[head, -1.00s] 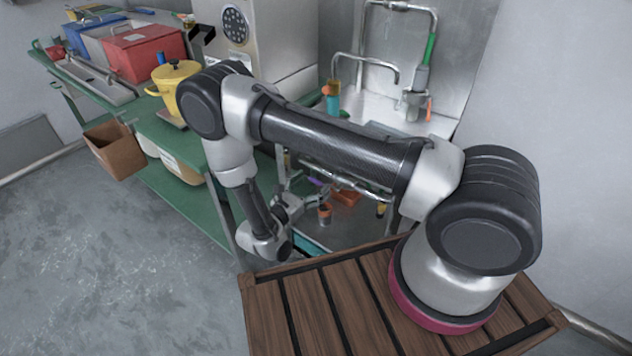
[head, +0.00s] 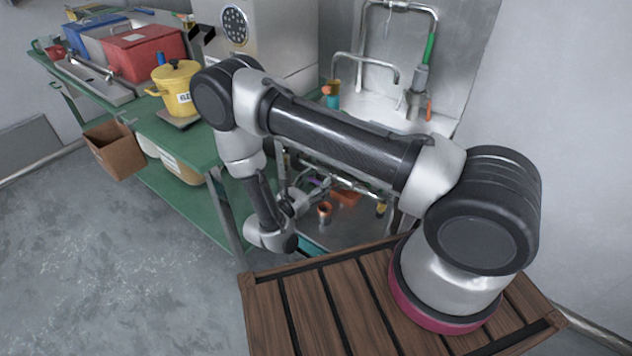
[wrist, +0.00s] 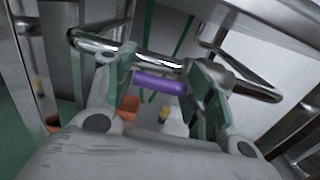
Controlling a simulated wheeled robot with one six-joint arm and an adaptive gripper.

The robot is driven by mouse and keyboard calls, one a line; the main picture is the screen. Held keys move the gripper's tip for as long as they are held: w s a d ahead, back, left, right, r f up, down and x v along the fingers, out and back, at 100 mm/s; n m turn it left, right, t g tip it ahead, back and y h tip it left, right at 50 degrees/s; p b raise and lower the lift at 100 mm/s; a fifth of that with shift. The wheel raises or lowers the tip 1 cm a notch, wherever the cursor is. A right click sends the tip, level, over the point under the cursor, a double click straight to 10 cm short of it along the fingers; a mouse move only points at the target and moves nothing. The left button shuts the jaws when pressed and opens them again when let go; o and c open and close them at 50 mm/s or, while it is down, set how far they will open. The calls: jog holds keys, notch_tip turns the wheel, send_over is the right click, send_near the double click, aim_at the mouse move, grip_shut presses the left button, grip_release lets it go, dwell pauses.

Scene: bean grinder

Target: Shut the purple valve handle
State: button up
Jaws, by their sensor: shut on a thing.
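The purple valve handle (wrist: 160,83) is a short bar that lies between my two fingers in the wrist view. My gripper (wrist: 163,76) is shut on it, with one finger at each end of the bar. A bright metal pipe (wrist: 150,58) runs just beyond the fingers. In the head view, my gripper (head: 312,190) is under the sink, and a small bit of the purple handle (head: 317,183) shows beside it. My arm hides part of that area.
The sink (head: 350,103) with its faucet stands above. An orange-brown cup (head: 324,212) and an orange-red item (head: 346,197) are on the shelf below. A green table (head: 190,145) with a yellow pot (head: 175,88) is to the left. Table legs and pipes crowd the gripper.

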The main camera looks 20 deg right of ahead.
aim_at(320, 182)
jog(key=shift+r, duration=0.15)
jog(key=r+m, duration=0.2)
jog(key=m, duration=0.1)
jog(key=shift+s+d+m, duration=0.15)
jog(key=shift+m, duration=0.15)
jog(key=shift+s+d+r+m, duration=0.15)
jog(key=shift+r+m, duration=0.35)
jog(key=shift+m, duration=0.45)
jog(key=shift+s+d+r+m, duration=0.15)
jog(key=shift+r+m, duration=0.3)
jog(key=shift+m, duration=0.5)
jog(key=shift+r, duration=0.1)
jog(key=o, duration=1.4)
jog(key=shift+d, duration=0.1)
jog(key=shift+o, duration=0.8)
jog(key=shift+s+r, duration=0.15)
jog(key=shift+s, duration=0.1)
